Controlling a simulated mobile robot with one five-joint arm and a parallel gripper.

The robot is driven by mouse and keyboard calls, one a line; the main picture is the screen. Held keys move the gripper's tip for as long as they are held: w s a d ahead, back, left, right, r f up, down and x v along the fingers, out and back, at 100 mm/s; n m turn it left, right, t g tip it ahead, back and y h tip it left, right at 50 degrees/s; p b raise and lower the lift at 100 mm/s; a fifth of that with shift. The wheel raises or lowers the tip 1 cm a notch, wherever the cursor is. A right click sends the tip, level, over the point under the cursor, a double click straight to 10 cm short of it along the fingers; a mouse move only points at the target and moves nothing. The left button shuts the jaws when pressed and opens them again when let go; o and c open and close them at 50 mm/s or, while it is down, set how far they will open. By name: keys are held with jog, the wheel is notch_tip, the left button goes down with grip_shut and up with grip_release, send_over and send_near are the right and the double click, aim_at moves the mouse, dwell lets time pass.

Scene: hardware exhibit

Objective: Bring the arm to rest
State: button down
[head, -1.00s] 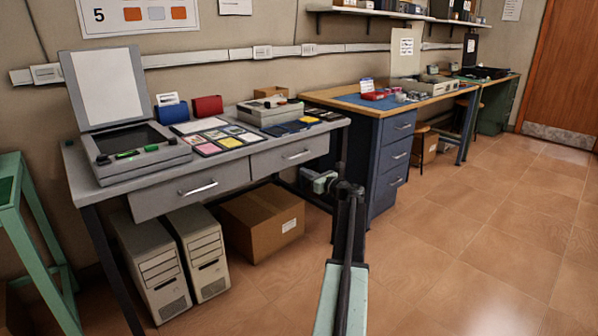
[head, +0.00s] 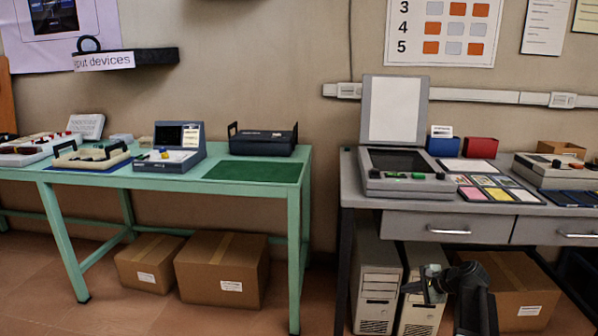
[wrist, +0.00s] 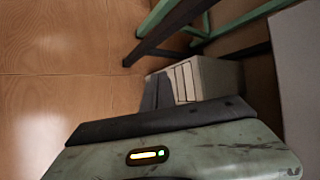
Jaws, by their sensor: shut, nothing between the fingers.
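My gripper (head: 428,284) shows low at the right in the head view, in front of the pale computer towers under the grey desk. Its dark arm link (head: 476,300) stands beside it at the bottom edge. In the wrist view, the green gripper body with a small lit indicator fills the bottom, and the dark fingers (wrist: 158,92) point away from it. The fingers are shut with nothing between them. The gripper appears apart from the desk and towers, though the exact gap cannot be told.
The grey desk (head: 398,190) holds a flatbed scanner (head: 405,184). Computer towers (head: 376,283) and a carton (head: 525,290) stand beneath it. A green table (head: 220,181) at the left carries several devices, with cartons (head: 222,270) below. Tiled floor (head: 200,318) is clear in front.

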jog(key=s+a+f+n+g+h, duration=0.2)
jog(key=s+a+f+n+g, duration=0.15)
jog(key=s+a+n, duration=0.7)
jog(key=s+a+f+n+g+h, duration=0.35)
jog(key=s+a+n, duration=0.2)
jog(key=a, duration=0.95)
notch_tip(320, 180, up, 38)
jog(key=n+p, duration=0.1)
jog(key=p, duration=3.7)
jog(key=shift+s+g+p, duration=0.15)
jog(key=shift+g+p, duration=0.15)
jog(key=shift+g, duration=0.1)
jog(key=shift+r, duration=0.1)
